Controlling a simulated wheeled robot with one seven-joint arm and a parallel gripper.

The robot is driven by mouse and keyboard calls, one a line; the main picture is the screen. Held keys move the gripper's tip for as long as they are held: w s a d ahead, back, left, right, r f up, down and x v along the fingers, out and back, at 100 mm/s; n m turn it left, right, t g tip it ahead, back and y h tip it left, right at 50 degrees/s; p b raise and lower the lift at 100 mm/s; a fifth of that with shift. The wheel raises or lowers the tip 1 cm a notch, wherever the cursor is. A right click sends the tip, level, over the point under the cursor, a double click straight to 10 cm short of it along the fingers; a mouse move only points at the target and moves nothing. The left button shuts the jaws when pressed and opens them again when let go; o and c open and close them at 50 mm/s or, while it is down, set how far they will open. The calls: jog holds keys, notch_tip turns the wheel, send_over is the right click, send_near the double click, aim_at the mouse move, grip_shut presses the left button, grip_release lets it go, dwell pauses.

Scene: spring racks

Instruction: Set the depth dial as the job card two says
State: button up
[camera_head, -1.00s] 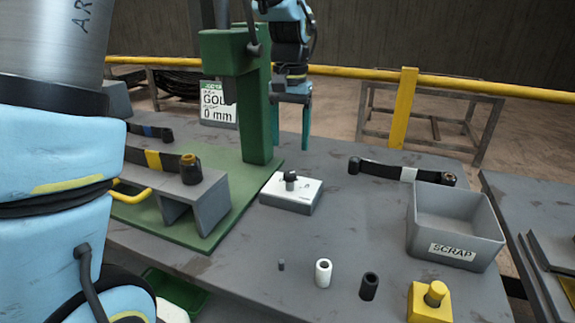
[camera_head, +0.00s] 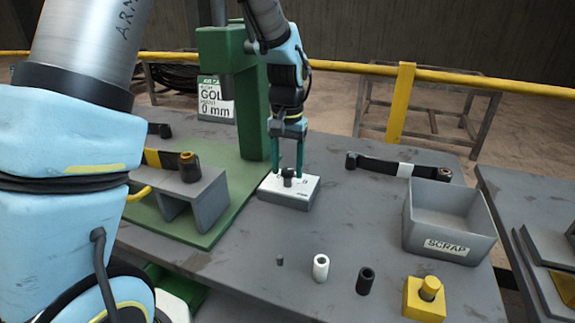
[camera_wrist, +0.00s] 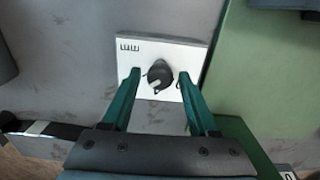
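The depth dial is a dark knob (camera_head: 288,178) on a white plate-topped box (camera_head: 302,197) on the bench. In the wrist view the knob (camera_wrist: 159,76) has a pale pointer mark, and "mm" lettering shows on the white plate (camera_wrist: 186,54). My gripper (camera_head: 288,172) is directly above the box with its teal fingers pointing down. In the wrist view my gripper (camera_wrist: 158,76) is open, one finger each side of the knob, with gaps visible.
The green press (camera_head: 250,110) stands left of the dial box, close to my gripper. A grey scrap bin (camera_head: 420,240), a dark strap-like part (camera_head: 380,166), a white sleeve (camera_head: 320,267), a black sleeve (camera_head: 365,281) and a yellow block (camera_head: 423,305) lie to the right.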

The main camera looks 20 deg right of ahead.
grip_shut()
jog(key=shift+n, duration=0.4)
jog(key=n+p, duration=0.1)
jog(key=n, duration=0.3)
jog(key=shift+r+n, duration=0.15)
jog(key=shift+n, duration=0.15)
jog(key=n+p, duration=0.1)
jog(key=n, duration=0.3)
jog(key=shift+d+n+p, duration=0.1)
jog(key=shift+n+p, duration=0.2)
jog(key=shift+p, duration=0.1)
jog(key=n+p, duration=0.3)
jog(key=n, duration=0.2)
jog(key=shift+n+p, duration=1.55)
jog(key=shift+n, duration=0.95)
jog(key=shift+o, duration=1.2)
grip_release()
